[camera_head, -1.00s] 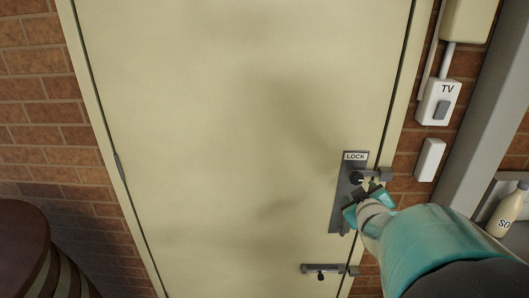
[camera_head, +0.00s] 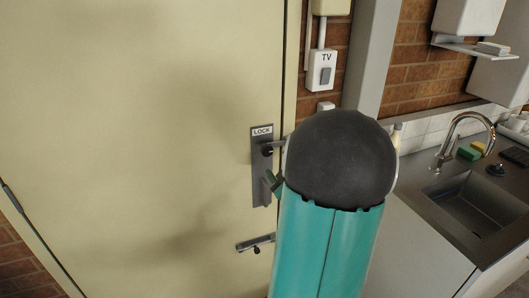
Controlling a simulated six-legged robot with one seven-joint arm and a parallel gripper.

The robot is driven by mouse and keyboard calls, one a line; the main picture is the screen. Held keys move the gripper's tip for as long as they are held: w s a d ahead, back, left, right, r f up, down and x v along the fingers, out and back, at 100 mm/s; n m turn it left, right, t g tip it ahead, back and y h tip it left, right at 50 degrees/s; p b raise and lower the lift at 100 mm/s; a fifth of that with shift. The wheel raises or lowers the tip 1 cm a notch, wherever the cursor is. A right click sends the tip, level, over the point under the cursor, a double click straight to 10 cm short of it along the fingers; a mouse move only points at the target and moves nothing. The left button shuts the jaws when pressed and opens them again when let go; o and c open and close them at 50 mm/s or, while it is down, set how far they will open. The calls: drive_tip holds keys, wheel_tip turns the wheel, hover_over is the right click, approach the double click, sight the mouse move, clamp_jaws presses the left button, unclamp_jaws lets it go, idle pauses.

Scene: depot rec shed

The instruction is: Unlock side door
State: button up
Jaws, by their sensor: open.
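The side door (camera_head: 130,120) is cream and looks shut. A grey plate labelled LOCK (camera_head: 262,131) is on its right side. A dark turn piece (camera_head: 267,151) sits below the label, with a grey bar reaching right towards the frame, partly hidden by my arm. A second grey bolt (camera_head: 255,243) with a dark knob is lower on the door. My gripper (camera_head: 272,184) is mostly hidden behind my arm. One teal part of it shows in front of the plate, below the turn piece. It is open, and I cannot tell whether it touches the plate.
A white TV switch box (camera_head: 321,70) is on the brick wall right of the door. Further right is a counter with a steel sink (camera_head: 475,200), a tap (camera_head: 468,128) and a sponge (camera_head: 470,152). A white shelf unit (camera_head: 470,45) hangs above.

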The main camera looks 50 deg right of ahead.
sight(268, 152)
drive_tip(key=x, duration=0.9)
drive_tip(key=shift+w, duration=0.2)
clamp_jaws()
